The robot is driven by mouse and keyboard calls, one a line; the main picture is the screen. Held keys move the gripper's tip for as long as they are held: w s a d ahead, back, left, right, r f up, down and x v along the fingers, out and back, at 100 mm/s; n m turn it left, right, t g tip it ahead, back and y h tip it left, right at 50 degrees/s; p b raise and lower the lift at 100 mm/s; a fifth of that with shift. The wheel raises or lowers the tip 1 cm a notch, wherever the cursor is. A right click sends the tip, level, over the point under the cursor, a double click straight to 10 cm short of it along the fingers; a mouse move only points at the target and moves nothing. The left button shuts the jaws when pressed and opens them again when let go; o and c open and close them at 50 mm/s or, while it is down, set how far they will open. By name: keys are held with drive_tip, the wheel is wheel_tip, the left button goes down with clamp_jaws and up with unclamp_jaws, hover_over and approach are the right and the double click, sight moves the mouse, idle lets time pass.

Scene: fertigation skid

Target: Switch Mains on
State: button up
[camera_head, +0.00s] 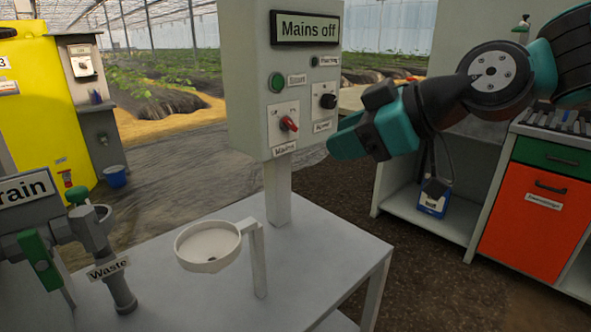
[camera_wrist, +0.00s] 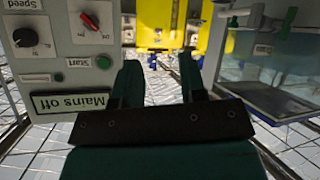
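The grey control box (camera_head: 250,80) stands on a post, with a display (camera_head: 304,28) reading "Mains off". The Mains switch (camera_head: 289,124) is a red rotary handle low on its front, set at a slant; it also shows in the wrist view (camera_wrist: 90,21), where the box appears upside down. A green Start button (camera_head: 277,83) sits above it and a black Speed knob (camera_head: 328,101) to its right. My gripper (camera_head: 345,143) is to the right of the box's lower part, apart from the switch. In the wrist view its two fingers (camera_wrist: 160,78) are spread with nothing between them.
A white bowl (camera_head: 208,246) on a bracket stands below the box on the grey table (camera_head: 330,255). Drain and waste pipes (camera_head: 92,238) are at left. A yellow tank (camera_head: 40,105) stands behind. An orange-fronted cabinet (camera_head: 535,205) is at right.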

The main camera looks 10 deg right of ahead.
drive_tip(key=w+d+f+n+t+y+b, duration=0.15)
drive_tip(key=w+d+f+t+b, duration=0.3)
drive_tip(key=b, duration=0.45)
drive_tip(key=n+t+b, duration=0.2)
drive_tip(key=b, duration=0.3)
approach(293, 126)
drive_tip(key=x, duration=0.9)
drive_tip(key=shift+w, duration=0.1)
clamp_jaws()
